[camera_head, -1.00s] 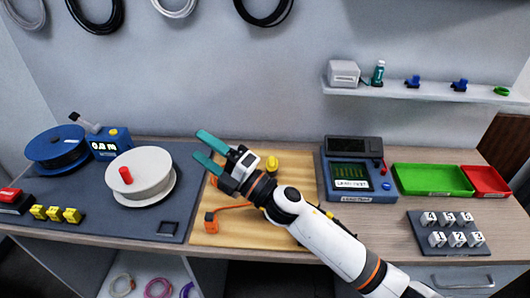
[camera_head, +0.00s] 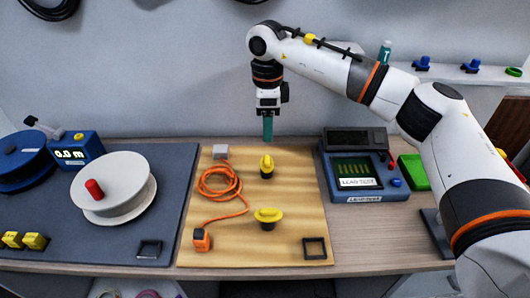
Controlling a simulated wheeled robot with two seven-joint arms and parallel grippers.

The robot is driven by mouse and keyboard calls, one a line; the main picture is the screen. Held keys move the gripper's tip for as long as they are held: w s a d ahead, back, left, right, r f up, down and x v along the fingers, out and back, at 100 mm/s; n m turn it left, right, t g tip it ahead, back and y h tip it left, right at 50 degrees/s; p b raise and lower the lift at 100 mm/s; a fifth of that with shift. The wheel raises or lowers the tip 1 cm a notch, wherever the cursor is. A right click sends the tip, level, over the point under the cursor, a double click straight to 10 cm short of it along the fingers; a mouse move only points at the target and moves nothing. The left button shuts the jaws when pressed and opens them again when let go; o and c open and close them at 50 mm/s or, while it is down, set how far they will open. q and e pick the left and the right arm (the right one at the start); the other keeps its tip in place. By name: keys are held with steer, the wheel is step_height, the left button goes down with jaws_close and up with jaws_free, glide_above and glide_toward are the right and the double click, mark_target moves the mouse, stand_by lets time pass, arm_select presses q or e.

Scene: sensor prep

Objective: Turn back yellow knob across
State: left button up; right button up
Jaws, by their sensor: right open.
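The back yellow knob (camera_head: 266,162) stands on a dark base on the wooden board, with its grip running roughly front to back. The front yellow knob (camera_head: 268,214) is nearer me, with its grip lying across, left to right. My right gripper (camera_head: 268,130) points straight down above and slightly behind the back knob, apart from it. Its teal fingers are seen edge-on, overlapping, with nothing visible held. My left gripper is out of view.
An orange cable (camera_head: 218,186) lies coiled on the wooden board (camera_head: 290,245), left of the knobs, ending in an orange plug (camera_head: 201,240). A blue lead tester (camera_head: 362,180) stands to the right. A white spool (camera_head: 122,178) sits on the grey mat to the left.

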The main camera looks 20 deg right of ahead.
mark_target(267, 159)
step_height(267, 159, down, 10)
steer(key=shift+f+p, duration=0.2)
steer(key=shift+p, duration=0.5)
steer(key=c, duration=1)
